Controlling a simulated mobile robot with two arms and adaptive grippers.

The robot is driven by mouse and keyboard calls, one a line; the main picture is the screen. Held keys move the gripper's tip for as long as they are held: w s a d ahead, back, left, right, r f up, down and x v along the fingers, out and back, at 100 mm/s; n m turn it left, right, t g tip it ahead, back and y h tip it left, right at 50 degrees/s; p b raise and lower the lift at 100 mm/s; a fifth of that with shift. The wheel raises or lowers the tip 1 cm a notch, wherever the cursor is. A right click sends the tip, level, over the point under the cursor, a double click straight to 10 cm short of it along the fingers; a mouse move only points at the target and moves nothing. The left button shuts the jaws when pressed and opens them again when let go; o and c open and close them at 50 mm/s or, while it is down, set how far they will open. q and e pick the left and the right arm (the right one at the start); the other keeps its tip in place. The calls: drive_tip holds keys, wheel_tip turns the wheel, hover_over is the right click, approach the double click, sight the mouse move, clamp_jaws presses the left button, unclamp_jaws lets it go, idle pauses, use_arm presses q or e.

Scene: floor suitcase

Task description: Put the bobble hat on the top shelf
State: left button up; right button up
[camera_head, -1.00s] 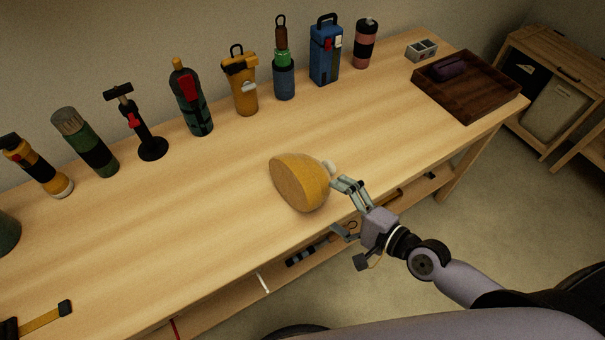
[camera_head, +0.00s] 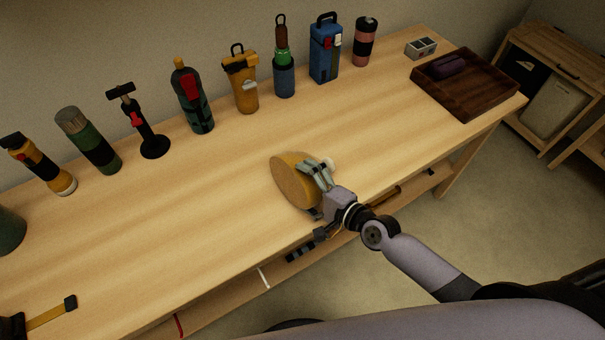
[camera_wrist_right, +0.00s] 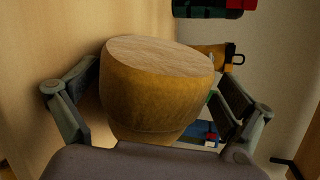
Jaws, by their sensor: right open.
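The mustard-yellow bobble hat (camera_head: 292,180) lies on its side near the front edge of the workbench, its pale bobble (camera_head: 328,164) towards the right. In the right wrist view the hat (camera_wrist_right: 155,95) sits between the two fingers, its flat pale face at the top. My right gripper (camera_head: 315,194) is open, one finger on each side of the hat; I cannot tell whether they touch it. My left gripper is not in view. A lower shelf shows under the bench (camera_head: 225,303); I cannot identify a top shelf.
Flashlights, bottles and a pump (camera_head: 148,135) line the back of the workbench (camera_head: 200,220). A dark wooden tray (camera_head: 490,103) with a purple item is at the right end. A wooden cabinet (camera_head: 570,65) stands beyond.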

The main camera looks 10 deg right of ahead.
drive_tip(key=shift+c, duration=0.5)
drive_tip(key=c, duration=1)
drive_tip(key=shift+o, duration=0.2)
drive_tip(key=shift+r, duration=0.15)
